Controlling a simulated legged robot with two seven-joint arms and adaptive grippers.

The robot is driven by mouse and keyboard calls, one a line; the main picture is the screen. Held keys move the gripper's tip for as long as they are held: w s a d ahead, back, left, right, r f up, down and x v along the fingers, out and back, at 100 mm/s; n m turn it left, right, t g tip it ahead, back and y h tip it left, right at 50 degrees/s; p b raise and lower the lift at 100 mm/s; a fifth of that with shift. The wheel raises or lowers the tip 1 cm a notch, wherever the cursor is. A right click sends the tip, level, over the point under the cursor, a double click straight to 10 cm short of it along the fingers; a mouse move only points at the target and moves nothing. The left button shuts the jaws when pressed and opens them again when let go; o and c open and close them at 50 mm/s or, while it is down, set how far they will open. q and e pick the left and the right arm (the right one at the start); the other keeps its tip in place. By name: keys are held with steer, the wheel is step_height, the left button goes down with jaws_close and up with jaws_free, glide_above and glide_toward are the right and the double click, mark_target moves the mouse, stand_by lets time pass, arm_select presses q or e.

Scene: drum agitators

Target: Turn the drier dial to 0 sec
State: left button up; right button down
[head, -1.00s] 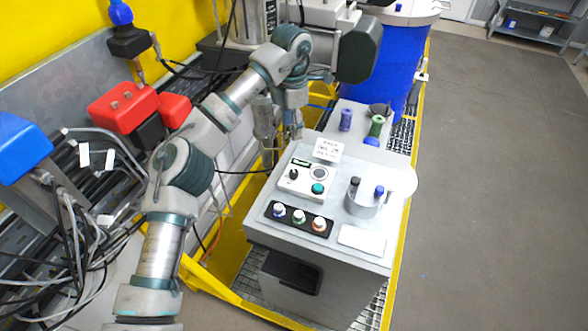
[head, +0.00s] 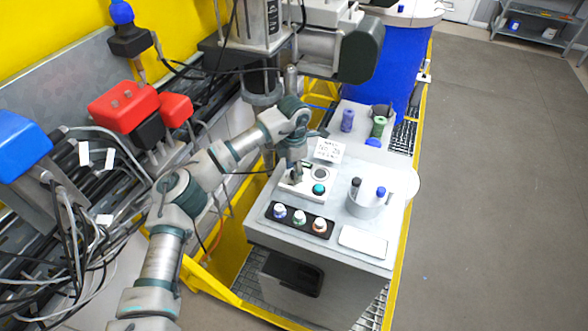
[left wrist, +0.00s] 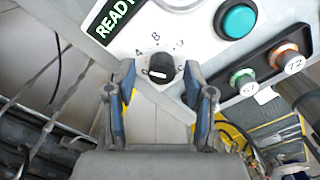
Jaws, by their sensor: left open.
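The drier dial is a black knob (left wrist: 161,68) with a white mark, on a white control panel (left wrist: 190,45) in the left wrist view. Printed characters ring it, among them a 4 and what looks like an 8. The mark lies on the lower part of the knob in that picture; the value it points to cannot be read. My left gripper (left wrist: 155,88) is open, with one finger on each side of the knob and the tips close to it. Contact is unclear. In the head view my left gripper (head: 297,172) is over the panel and hides the dial. My right gripper is out of view.
A teal button (left wrist: 236,20) and a READY display (left wrist: 108,18) sit beside the dial. A black strip with several bottles (head: 299,217), a round holder (head: 366,203) and a paper sign (head: 329,149) share the bench top. The floor at right is clear.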

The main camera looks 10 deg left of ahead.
arm_select(q)
steer(key=shift+f, duration=0.1)
steer(key=shift+d, duration=0.2)
jaws_close()
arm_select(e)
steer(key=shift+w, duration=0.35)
